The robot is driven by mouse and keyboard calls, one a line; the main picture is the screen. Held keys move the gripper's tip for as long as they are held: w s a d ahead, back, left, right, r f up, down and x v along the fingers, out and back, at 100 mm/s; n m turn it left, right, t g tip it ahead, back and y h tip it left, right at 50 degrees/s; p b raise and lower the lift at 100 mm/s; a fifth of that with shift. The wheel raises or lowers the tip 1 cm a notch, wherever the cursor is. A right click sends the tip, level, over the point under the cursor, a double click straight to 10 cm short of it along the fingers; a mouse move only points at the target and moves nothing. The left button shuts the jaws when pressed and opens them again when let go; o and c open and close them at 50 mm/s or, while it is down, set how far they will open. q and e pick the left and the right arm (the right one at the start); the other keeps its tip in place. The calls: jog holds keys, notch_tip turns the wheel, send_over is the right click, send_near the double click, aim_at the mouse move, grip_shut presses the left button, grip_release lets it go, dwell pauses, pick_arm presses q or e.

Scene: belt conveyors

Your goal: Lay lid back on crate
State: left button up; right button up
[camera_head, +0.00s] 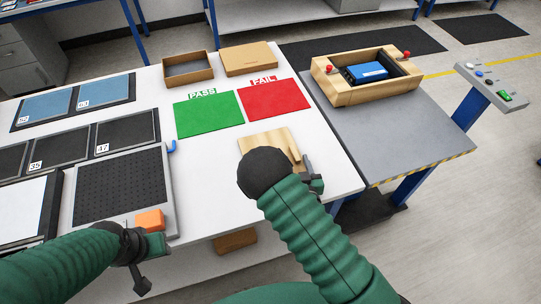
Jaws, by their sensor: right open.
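The open wooden crate (340,92) sits on the grey belt table at the right, with a red knob at each end and a blue box (366,72) inside. A flat light-wood board (262,139), which looks like the lid, lies on the white table near its front right edge. My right arm hides part of it. My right gripper (313,176) is open at the board's right side; I cannot tell whether it touches. My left gripper (146,262) is at the front edge of the white table, below an orange block (150,220); its jaw state is unclear.
A green PASS mat (208,114) and red FAIL mat (273,100) lie behind the board. An open cardboard box (188,70) and a closed one (250,58) stand behind them. Dark numbered trays fill the left. The belt (395,135) is clear in front of the crate.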

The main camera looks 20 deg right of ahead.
jog(key=shift+s+d+r, duration=0.1)
jog(key=shift+s+d, duration=0.05)
jog(key=shift+s, duration=0.1)
jog(key=shift+d, duration=0.15)
jog(key=shift+c, duration=0.5)
jog(key=shift+w+f, duration=0.2)
jog(key=c, duration=0.5)
jog(key=shift+c, duration=1.1)
jog(key=shift+s+a+r, duration=0.1)
jog(key=shift+a+r, duration=0.1)
jog(key=shift+a, duration=0.05)
grip_shut()
jog(key=shift+d, duration=0.1)
